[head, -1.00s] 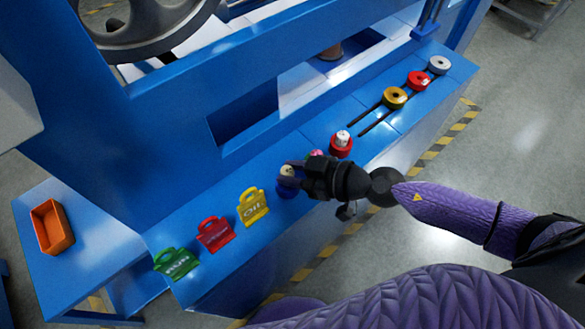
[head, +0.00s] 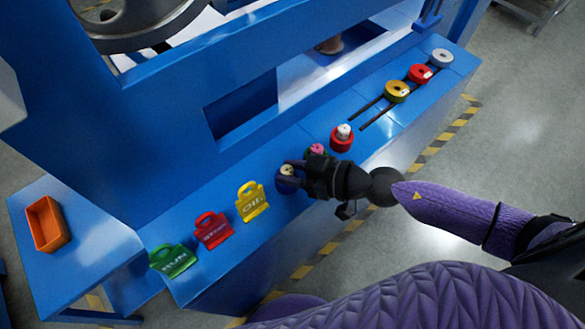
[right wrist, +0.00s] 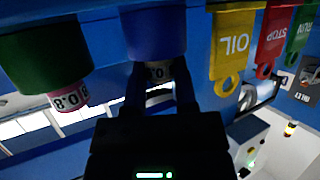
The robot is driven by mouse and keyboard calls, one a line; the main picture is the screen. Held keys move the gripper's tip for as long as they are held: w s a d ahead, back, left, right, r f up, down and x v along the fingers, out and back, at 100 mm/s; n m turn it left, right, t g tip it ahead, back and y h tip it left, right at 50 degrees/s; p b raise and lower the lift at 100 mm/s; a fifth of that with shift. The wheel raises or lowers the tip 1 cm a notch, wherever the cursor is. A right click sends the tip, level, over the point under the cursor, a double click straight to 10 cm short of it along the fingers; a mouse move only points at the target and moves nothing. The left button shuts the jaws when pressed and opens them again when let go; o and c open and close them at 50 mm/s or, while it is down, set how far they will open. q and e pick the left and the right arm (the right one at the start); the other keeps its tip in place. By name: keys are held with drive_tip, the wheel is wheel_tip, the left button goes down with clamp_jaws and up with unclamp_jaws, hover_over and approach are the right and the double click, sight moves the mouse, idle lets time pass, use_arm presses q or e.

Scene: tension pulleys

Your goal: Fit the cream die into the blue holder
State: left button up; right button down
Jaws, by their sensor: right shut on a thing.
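The cream die (head: 287,169) is at the mouth of the blue holder (head: 283,187) on the blue ledge. My right gripper (head: 291,174) is shut on the die, coming in from the right. In the right wrist view the picture is upside down: the blue holder (right wrist: 153,32) shows at the top, and the cream die (right wrist: 158,72) is between the two dark fingers, lined up with it. How deep the die sits in the holder is hidden by the fingers. My left gripper is not in view.
A pink die (right wrist: 69,96) sits in a green holder (right wrist: 45,55) close beside the blue one. A red holder (head: 341,143) with a white die stands farther along. Yellow (head: 250,203), red (head: 212,231) and green (head: 174,259) tags lie on the other side.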

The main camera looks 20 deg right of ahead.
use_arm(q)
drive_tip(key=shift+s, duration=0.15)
use_arm(e)
drive_tip(key=shift+f, duration=0.15)
drive_tip(key=shift+c, duration=1.6)
unclamp_jaws()
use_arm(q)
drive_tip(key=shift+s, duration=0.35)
